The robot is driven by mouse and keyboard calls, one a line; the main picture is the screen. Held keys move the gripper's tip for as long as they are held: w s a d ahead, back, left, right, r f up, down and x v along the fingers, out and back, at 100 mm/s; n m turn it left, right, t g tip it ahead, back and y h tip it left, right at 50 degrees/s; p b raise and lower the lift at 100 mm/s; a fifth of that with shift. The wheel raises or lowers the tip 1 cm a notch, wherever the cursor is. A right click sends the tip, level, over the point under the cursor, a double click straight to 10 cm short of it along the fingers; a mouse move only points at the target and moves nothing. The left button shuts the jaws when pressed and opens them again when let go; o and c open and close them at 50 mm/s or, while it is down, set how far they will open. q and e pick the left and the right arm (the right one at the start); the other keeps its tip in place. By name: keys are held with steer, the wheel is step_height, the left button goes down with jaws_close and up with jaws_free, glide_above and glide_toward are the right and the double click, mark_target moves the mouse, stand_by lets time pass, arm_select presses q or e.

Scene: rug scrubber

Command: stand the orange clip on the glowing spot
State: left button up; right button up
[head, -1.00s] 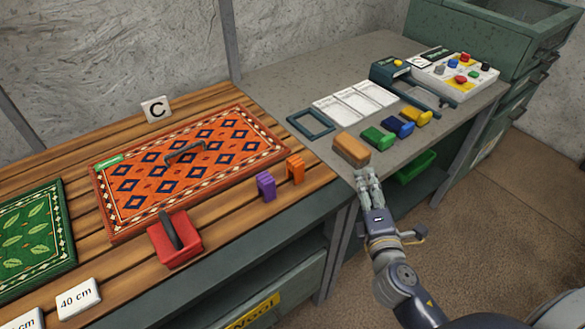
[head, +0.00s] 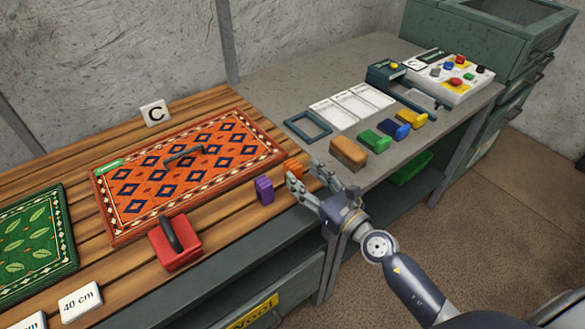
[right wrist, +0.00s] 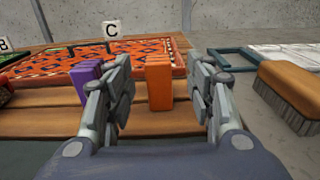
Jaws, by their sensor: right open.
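The orange clip (head: 293,169) stands on the wooden slatted table, right of the orange rug and partly hidden by my right gripper in the head view. In the right wrist view the orange clip (right wrist: 159,84) stands upright between and beyond my open fingers. My right gripper (head: 308,180) is open and empty, close in front of the clip; it also shows in the right wrist view (right wrist: 165,90). The purple clip (head: 264,190) stands just left of the orange one. I see no glowing spot in either view. My left gripper is not in view.
A red scrubber (head: 176,243) with a dark handle sits at the table's front. The patterned orange rug (head: 145,208) lies behind. On the grey bench are a wooden brush (head: 348,152), an empty frame (head: 308,126) and several coloured blocks. Bare slats lie around the clips.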

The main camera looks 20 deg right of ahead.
mark_target(293, 164)
steer(key=shift+r+p+x, duration=0.1)
steer(key=shift+p+x, duration=0.2)
steer(key=shift+x, duration=1.1)
steer(key=shift+r+p+x, duration=0.15)
steer(key=shift+p+x, duration=0.15)
steer(key=shift+x, duration=1.05)
steer(key=shift+s+a, duration=0.1)
steer(key=shift+c, duration=0.6)
steer(key=c, duration=0.9)
steer(key=shift+r, duration=0.15)
